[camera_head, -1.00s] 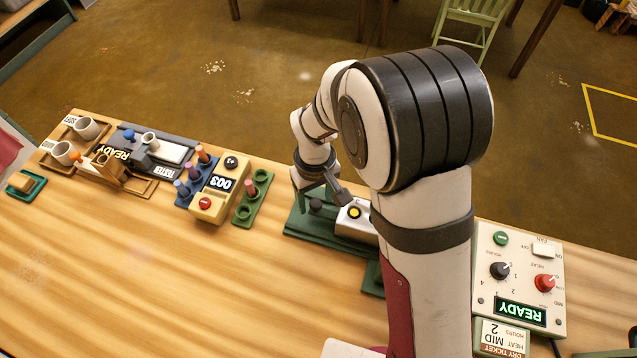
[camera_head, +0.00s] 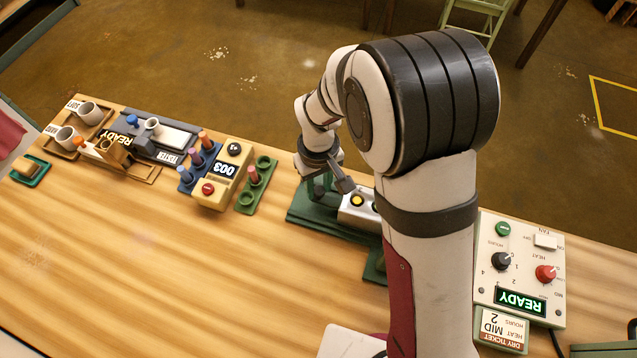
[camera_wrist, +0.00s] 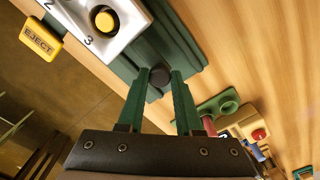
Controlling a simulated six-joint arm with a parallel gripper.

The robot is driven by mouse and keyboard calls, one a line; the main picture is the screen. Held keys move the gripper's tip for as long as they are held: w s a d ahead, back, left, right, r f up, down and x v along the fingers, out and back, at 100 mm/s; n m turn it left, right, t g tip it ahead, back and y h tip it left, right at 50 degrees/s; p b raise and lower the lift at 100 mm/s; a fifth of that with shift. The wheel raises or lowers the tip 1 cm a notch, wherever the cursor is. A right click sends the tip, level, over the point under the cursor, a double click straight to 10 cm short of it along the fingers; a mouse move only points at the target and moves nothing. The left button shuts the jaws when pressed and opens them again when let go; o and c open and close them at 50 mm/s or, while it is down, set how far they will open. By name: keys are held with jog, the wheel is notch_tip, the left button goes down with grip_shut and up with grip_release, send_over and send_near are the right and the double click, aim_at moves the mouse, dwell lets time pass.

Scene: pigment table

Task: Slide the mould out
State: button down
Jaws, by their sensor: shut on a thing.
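A green press base (camera_head: 300,213) with a silver block (camera_head: 357,206) and a yellow button stands mid-table, partly hidden by my arm. In the wrist view, the silver block (camera_wrist: 112,28) carries the yellow button and the numbers 2 and 3. A dark round knob (camera_wrist: 159,75) stands by the green base (camera_wrist: 178,45). My gripper (camera_wrist: 161,76) has its two green fingers on either side of this knob and is shut on it. My gripper (camera_head: 322,190) shows small in the head view. I cannot make out a separate mould.
A yellow EJECT tab (camera_wrist: 40,38) sticks out beside the silver block. A green rack (camera_head: 256,185) and a cream counter box (camera_head: 221,175) stand to the left. A control panel (camera_head: 520,265) reading READY stands to the right. The front left tabletop is clear.

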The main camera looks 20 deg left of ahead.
dwell(0.9)
jog(key=a, duration=0.8)
jog(key=shift+a, duration=0.35)
jog(key=c, duration=0.6)
grip_release()
jog(key=shift+d, duration=0.1)
notch_tip(320, 180, up, 16)
jog(key=shift+f, duration=0.1)
